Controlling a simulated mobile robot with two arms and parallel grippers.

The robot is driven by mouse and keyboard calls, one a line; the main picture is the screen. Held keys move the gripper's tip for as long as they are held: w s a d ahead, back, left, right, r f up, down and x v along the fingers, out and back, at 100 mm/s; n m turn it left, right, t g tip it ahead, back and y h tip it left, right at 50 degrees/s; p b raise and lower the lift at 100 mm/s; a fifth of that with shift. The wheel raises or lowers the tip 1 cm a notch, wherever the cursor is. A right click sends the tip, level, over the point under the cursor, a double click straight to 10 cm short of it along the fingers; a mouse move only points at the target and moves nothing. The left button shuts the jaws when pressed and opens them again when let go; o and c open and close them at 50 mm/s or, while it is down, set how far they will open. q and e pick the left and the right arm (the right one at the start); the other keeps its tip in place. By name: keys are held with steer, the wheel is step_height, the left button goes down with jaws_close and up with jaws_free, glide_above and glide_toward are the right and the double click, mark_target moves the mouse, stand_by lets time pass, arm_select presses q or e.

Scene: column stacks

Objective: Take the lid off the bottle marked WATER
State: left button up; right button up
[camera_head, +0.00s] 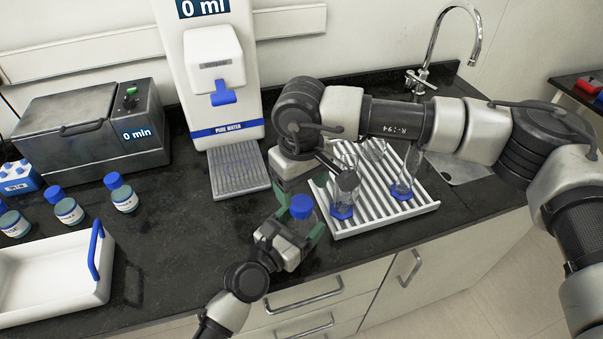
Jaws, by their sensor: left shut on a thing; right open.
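A bottle with a blue lid (301,205) is held upright between the fingers of my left gripper (298,229), above the front of the dark counter. The bottle's body is mostly hidden by the fingers, and no label on it can be read. My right gripper (310,180) is open just above and behind the blue lid, apart from it as far as I can see. Its fingers are partly hidden by its own wrist.
Several blue-capped bottles (66,207) stand at the left, by a white tray with a blue handle (96,248). A ribbed white rack (428,205) holds glassware (403,188) at the right. A water dispenser (210,70) stands behind. Dark counter between tray and dispenser is clear.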

mark_target(302, 203)
steer(key=m, duration=0.4)
steer(key=shift+r, duration=0.2)
steer(key=m, duration=0.5)
steer(key=shift+r+m, duration=0.2)
steer(key=shift+m, duration=0.2)
steer(key=m, duration=0.4)
steer(key=shift+r, duration=0.2)
steer(key=m, duration=0.4)
steer(key=shift+r, duration=0.15)
steer(key=m, duration=0.3)
steer(key=shift+r+m, duration=0.15)
steer(key=shift+m, duration=0.15)
steer(key=m, duration=0.4)
steer(key=shift+r, duration=0.2)
steer(key=m, duration=0.4)
steer(key=shift+r, duration=0.15)
steer(key=m, duration=0.4)
steer(key=shift+r+m, duration=0.2)
steer(key=shift+m, duration=0.2)
steer(key=shift+f+m, duration=0.3)
steer(key=shift+m, duration=0.1)
step_height(302, 203, down, 7)
steer(key=shift+f, duration=0.2)
steer(key=shift+c, duration=0.3)
